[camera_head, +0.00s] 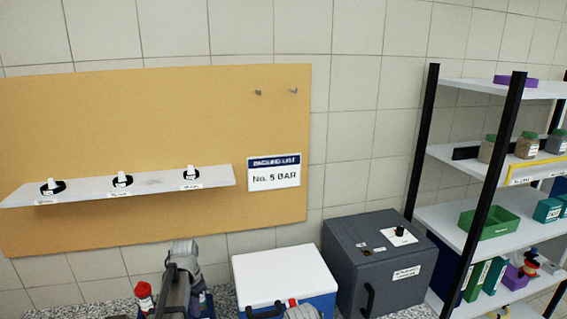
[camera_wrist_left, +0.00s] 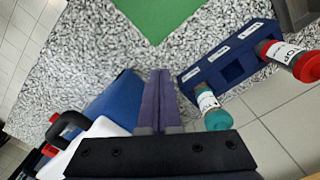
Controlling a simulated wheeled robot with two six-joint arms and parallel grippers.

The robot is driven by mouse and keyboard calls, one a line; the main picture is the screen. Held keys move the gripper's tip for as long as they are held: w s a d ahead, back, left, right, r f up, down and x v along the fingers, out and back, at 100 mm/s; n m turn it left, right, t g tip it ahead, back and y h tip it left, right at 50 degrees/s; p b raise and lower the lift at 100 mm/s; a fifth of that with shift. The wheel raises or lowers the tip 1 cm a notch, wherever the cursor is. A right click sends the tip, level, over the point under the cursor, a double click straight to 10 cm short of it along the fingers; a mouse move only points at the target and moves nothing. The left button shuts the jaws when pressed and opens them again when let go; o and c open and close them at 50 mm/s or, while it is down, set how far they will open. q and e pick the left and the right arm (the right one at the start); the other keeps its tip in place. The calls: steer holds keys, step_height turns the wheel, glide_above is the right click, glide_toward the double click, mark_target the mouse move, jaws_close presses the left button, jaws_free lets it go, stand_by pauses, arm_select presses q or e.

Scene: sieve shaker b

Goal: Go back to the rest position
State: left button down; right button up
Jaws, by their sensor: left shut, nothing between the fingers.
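My left gripper (camera_wrist_left: 160,75) shows in the wrist view with its two purple fingers together and nothing between them. It is over the speckled counter (camera_wrist_left: 215,45), apart from the things around it. In the head view my left arm (camera_head: 180,275) rises at the bottom, left of the cool box; its fingertips cannot be made out there.
A blue rack (camera_wrist_left: 205,75), a teal-capped bottle (camera_wrist_left: 209,101) and a red-capped bottle (camera_wrist_left: 290,62) are right of the fingers. A white-lidded blue cool box (camera_head: 283,270) and grey machine (camera_head: 375,260) stand before the wall. Shelves (camera_head: 490,215) are at right.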

arm_select(q)
steer(key=s+d+f+y+b, duration=0.1)
steer(key=s+d+f+b, duration=1.5)
steer(key=s+d, duration=0.5)
steer(key=shift+s+f+n, duration=0.3)
steer(key=shift+f, duration=0.15)
